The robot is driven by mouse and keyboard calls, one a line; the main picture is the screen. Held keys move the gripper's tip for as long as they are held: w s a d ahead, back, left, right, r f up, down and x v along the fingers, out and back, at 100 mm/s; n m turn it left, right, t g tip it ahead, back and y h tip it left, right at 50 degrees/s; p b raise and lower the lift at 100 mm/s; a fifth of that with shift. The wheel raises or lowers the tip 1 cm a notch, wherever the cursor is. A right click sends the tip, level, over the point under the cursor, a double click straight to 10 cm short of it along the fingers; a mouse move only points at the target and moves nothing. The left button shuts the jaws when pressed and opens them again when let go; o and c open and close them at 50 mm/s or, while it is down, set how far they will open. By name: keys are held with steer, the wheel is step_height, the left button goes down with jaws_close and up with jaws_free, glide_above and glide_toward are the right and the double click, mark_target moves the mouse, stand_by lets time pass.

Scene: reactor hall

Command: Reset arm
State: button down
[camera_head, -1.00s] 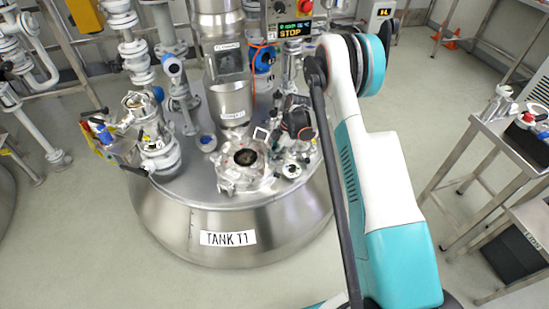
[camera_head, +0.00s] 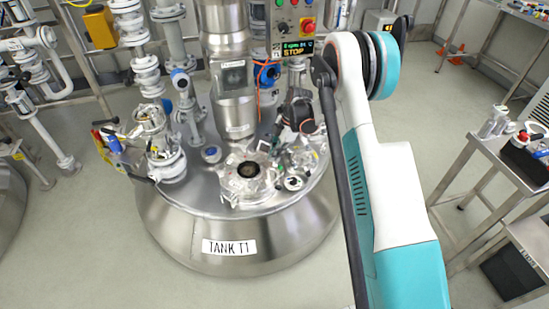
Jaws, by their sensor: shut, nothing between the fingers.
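My arm, white and teal, rises on the right side of the head view in front of the tank. Its upper joint, with a teal cap, is near the top right of the middle.
The steel tank (camera_head: 170,225) labelled TANK T1 stands left of my arm, with a round port (camera_head: 248,170), pipes and valves on top. A steel table (camera_head: 480,150) stands right. Open floor lies between.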

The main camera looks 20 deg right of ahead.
stand_by(0.4)
steer(key=s+r+m+t+h, duration=0.15)
steer(key=s+r+m, duration=0.35)
steer(key=r, duration=0.8)
steer(key=s+r+m+t+h, duration=0.15)
steer(key=s+r+m, duration=0.35)
steer(key=r, duration=0.8)
steer(key=s+r+m+t, duration=0.1)
steer(key=s+r+m, duration=0.1)
steer(key=s, duration=0.6)
steer(key=s+r+m+t, duration=0.2)
steer(key=s+m, duration=0.2)
steer(key=s, duration=0.5)
steer(key=s+r+m+t+h, duration=0.1)
steer(key=s+r+m, duration=0.1)
steer(key=s, duration=0.6)
steer(key=shift+s+a+m+t, duration=0.15)
steer(key=shift+s+m+t, duration=0.25)
steer(key=shift+m, duration=0.4)
